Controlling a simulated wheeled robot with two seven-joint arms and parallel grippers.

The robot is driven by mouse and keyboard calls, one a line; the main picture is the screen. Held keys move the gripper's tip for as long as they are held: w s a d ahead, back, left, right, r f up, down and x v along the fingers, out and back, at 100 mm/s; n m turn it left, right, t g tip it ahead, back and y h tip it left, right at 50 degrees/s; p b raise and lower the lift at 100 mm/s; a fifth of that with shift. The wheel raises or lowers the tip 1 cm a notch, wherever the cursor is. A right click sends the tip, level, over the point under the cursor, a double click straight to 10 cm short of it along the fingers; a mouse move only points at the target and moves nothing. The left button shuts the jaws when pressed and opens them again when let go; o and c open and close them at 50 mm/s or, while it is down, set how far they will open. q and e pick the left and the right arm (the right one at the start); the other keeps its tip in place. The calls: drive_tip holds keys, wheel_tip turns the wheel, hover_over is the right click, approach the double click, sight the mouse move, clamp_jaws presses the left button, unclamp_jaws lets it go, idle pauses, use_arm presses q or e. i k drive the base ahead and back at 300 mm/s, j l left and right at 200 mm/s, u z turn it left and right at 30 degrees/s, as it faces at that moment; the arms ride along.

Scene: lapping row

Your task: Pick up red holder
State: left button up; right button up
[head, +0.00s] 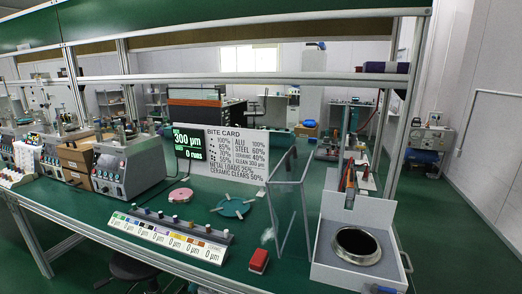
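A small red block-like object (259,260), which looks like the red holder, sits on the green bench top near its front edge, right of the middle of the head view. A round pinkish-red disc (180,195) lies further back on the bench. A long rack (168,236) with several coloured pieces along its top and "0 µm" labels stands at the front left of the red object; a small reddish piece is among them. Neither of my grippers can be made out in the head view.
A teal disc (234,207), the bite card (237,152) and machines (128,168) are behind and left.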

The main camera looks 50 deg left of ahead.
sight(333, 146)
drive_tip(key=u, duration=0.9)
drive_tip(key=l+z, duration=0.5)
drive_tip(key=i+l+z, duration=0.35)
drive_tip(key=i+l, duration=0.3)
drive_tip(key=l, duration=0.25)
drive_tip(key=i+l+z, duration=0.3)
drive_tip(key=i+l, duration=0.4)
drive_tip(key=i+u, duration=0.2)
drive_tip(key=i, duration=0.25)
drive_tip(key=i+u, duration=0.25)
drive_tip(key=i, duration=0.25)
drive_tip(key=i+l+u, duration=0.2)
drive_tip(key=i, duration=0.25)
drive_tip(key=i+l+u, duration=0.1)
drive_tip(key=i+u, duration=0.15)
drive_tip(key=i, duration=0.25)
drive_tip(key=i+u, duration=0.25)
drive_tip(key=i, duration=3.25)
drive_tip(key=i+u, duration=0.25)
drive_tip(key=i, duration=0.25)
drive_tip(key=i+u, duration=0.2)
drive_tip(key=i, duration=0.35)
drive_tip(key=i+l+u, duration=0.1)
drive_tip(key=i+u, duration=0.15)
drive_tip(key=i, duration=0.25)
drive_tip(key=i+l+u, duration=0.25)
drive_tip(key=i, duration=0.25)
drive_tip(key=i+l+u, duration=0.25)
drive_tip(key=i, duration=0.25)
drive_tip(key=l, duration=0.1)
